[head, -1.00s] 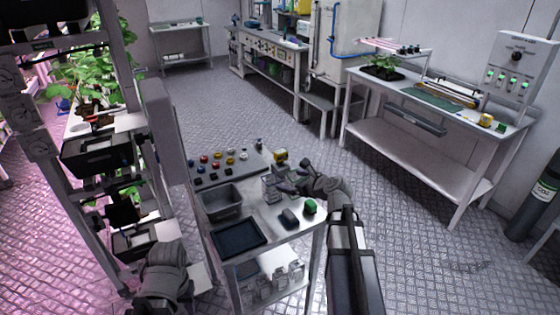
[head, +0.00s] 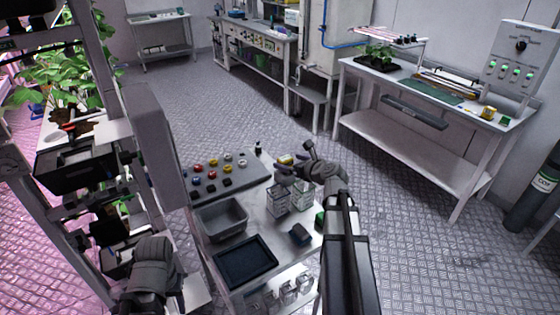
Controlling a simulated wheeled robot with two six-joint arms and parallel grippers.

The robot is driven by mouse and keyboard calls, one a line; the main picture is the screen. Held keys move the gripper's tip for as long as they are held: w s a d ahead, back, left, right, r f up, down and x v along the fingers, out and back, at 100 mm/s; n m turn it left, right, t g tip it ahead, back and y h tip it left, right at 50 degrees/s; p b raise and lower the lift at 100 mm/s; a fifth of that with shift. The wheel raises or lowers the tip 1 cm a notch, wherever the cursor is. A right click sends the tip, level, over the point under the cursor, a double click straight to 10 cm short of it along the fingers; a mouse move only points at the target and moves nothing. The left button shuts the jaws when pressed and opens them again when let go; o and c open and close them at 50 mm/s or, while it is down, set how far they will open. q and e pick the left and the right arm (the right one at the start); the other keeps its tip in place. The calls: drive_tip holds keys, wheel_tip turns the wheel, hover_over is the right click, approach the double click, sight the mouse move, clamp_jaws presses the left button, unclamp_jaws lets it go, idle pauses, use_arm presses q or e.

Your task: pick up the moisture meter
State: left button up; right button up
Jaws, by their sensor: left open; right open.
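A small yellow-and-dark item (head: 286,159), which may be the moisture meter, lies at the far right end of the cart top. It is mostly hidden behind my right gripper, so I cannot confirm what it is. My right gripper (head: 294,162) is open, over the cart's right side at that item; I cannot tell whether they touch. My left gripper (head: 142,298) is low at the left, beside the plant rack and away from the cart top; its fingers are hard to make out.
The cart holds a grey bin (head: 221,222), a dark tray (head: 245,262), clear containers (head: 278,203), a dark block (head: 300,234), a partly hidden green item (head: 320,218) and a board of coloured knobs (head: 205,187). A plant rack (head: 75,170) stands left. Another yellow item (head: 488,112) sits on the right bench.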

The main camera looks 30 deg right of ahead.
sight(283, 157)
drive_tip(key=shift+w, duration=0.1)
drive_tip(key=shift+b+x, duration=0.5)
drive_tip(key=shift+x, duration=0.85)
drive_tip(key=x, duration=0.1)
drive_tip(key=b+x, duration=0.1)
drive_tip(key=x, duration=0.1)
drive_tip(key=b+x, duration=0.1)
drive_tip(key=x, duration=0.1)
drive_tip(key=shift+w+d, duration=0.1)
drive_tip(key=shift+d, duration=0.3)
drive_tip(key=shift+c, duration=0.4)
clamp_jaws()
drive_tip(key=shift+r, duration=0.1)
